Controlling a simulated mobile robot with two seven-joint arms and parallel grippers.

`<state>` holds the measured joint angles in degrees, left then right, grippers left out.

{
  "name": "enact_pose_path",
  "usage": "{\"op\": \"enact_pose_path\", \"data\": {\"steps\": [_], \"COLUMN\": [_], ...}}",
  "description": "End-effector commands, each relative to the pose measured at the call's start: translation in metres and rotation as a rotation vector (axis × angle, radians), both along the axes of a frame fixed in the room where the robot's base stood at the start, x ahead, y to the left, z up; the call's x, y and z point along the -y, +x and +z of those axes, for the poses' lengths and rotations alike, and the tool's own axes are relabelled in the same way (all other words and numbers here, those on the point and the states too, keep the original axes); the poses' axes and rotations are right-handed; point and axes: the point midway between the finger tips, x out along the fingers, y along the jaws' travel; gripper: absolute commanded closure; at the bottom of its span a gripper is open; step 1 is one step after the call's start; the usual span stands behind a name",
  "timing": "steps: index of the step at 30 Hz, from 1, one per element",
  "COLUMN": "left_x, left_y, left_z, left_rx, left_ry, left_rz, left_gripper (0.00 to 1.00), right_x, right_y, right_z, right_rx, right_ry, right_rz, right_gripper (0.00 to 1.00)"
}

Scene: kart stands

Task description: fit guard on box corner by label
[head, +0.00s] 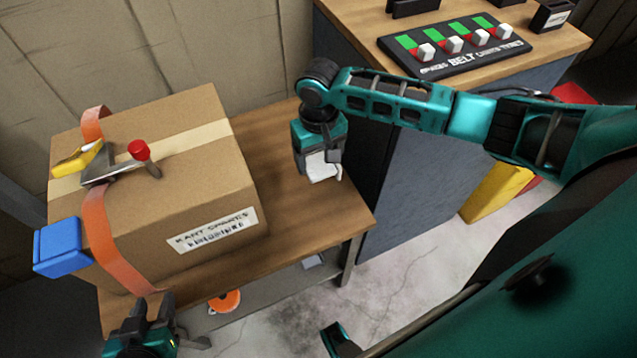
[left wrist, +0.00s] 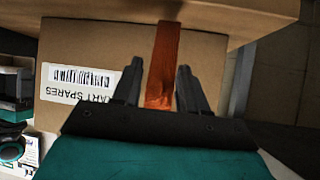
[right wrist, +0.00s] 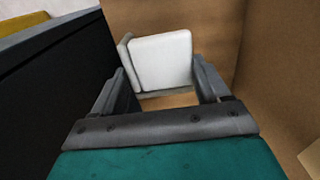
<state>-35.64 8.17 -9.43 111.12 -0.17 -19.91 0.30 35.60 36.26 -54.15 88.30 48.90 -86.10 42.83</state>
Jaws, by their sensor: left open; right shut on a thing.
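A cardboard box (head: 160,215) stands on a wooden table, with a white KART SPARES label (head: 213,230) low on its front face near the right corner. The label also shows upside down in the left wrist view (left wrist: 78,82). An orange strap (head: 107,232) runs over the box. My right gripper (head: 322,168) is shut on a white angled guard (right wrist: 162,60), to the right of the box and apart from it. My left gripper (head: 150,325) is open before the front face. In the left wrist view the strap (left wrist: 165,60) shows between its fingers; contact cannot be told.
A buckle (head: 98,163) with a yellow handle and a red-knobbed lever sits on the box top. A blue block-like piece (head: 62,248) is at its left front corner. A dark BELT board (head: 455,45) lies on the cabinet behind. The table top (head: 285,215) is clear right of the box.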

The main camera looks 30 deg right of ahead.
Motion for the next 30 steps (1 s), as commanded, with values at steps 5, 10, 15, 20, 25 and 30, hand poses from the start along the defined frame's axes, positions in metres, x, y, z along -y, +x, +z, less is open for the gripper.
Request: {"op": "enact_pose_path", "data": {"steps": [5,10,15,20,25,30], "left_x": [0.010,0.017,0.019,0.023,0.027,0.027], "left_y": [0.002,0.010,0.011,0.011,0.014,0.018], "left_z": [-0.026,-0.018,-0.018,-0.032,-0.049,-0.047], "left_rx": [-0.006,0.010,0.014,0.007,0.011,0.019], "left_ry": [-0.016,-0.034,-0.037,-0.042,-0.048,-0.049], "left_rz": [-0.014,-0.024,-0.030,-0.037,-0.044,-0.047], "left_gripper": [0.57,0.57,0.57,0.57,0.57,0.57], "right_x": [0.000,0.000,0.000,0.000,0.000,0.000], "right_y": [0.000,0.000,0.000,0.000,0.000,0.000], "right_z": [-0.028,-0.034,-0.038,-0.053,-0.071,-0.072], "right_rx": [0.001,0.000,0.000,0.000,0.001,0.001], "right_ry": [0.000,0.000,0.000,-0.001,0.000,0.000], "right_rz": [0.000,0.000,0.000,0.000,0.001,0.000], "right_gripper": [0.53,0.53,0.53,0.53,0.53,0.53]}}
